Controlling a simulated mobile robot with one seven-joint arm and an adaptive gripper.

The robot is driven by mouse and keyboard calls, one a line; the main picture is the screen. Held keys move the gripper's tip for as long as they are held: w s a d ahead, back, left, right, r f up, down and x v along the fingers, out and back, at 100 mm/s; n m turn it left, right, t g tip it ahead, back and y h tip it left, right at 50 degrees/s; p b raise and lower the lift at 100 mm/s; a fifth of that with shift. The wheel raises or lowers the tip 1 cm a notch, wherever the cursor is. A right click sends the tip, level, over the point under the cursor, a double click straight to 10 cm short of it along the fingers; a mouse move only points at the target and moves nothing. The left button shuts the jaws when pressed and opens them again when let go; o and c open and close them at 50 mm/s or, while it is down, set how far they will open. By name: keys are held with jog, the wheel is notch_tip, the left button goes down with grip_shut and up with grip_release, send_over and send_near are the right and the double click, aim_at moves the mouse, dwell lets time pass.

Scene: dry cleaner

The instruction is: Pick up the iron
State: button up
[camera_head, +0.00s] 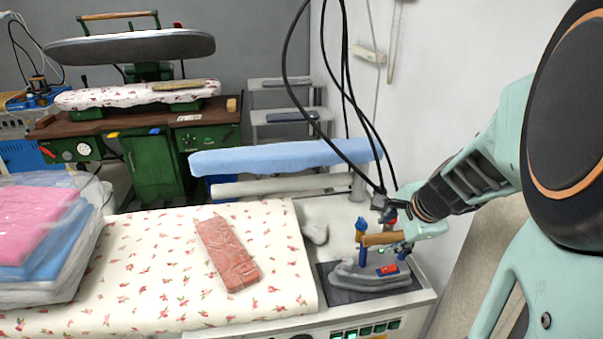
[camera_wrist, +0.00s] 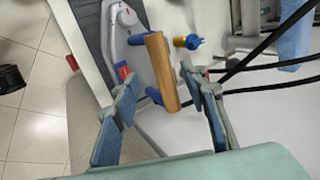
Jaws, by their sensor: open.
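The iron (camera_head: 364,275) has a grey body with a red patch, blue posts and a wooden handle (camera_head: 382,238). It rests on a dark pad (camera_head: 338,292) at the right end of the white ironing table. In the wrist view the iron's grey body (camera_wrist: 115,50) lies up and left, and its wooden handle (camera_wrist: 161,71) lies ahead, between the lines of the two fingers. My gripper (camera_wrist: 163,97) is open and empty, with a finger on each side of the handle's near end. In the head view my wrist partly hides the handle's right end. Contact cannot be told.
Black cables (camera_head: 345,95) hang down beside the iron and my wrist. A white wall (camera_head: 440,60) stands close behind. A blue-covered sleeve board (camera_head: 280,157) lies behind.

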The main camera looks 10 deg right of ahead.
aim_at(382, 235)
jog(key=shift+b+x, duration=0.45)
jog(key=shift+x, duration=3.05)
jog(key=shift+w+d, duration=0.1)
jog(key=shift+r, duration=0.1)
grip_shut()
jog(key=shift+w+r, duration=0.2)
jog(key=shift+r, duration=0.1)
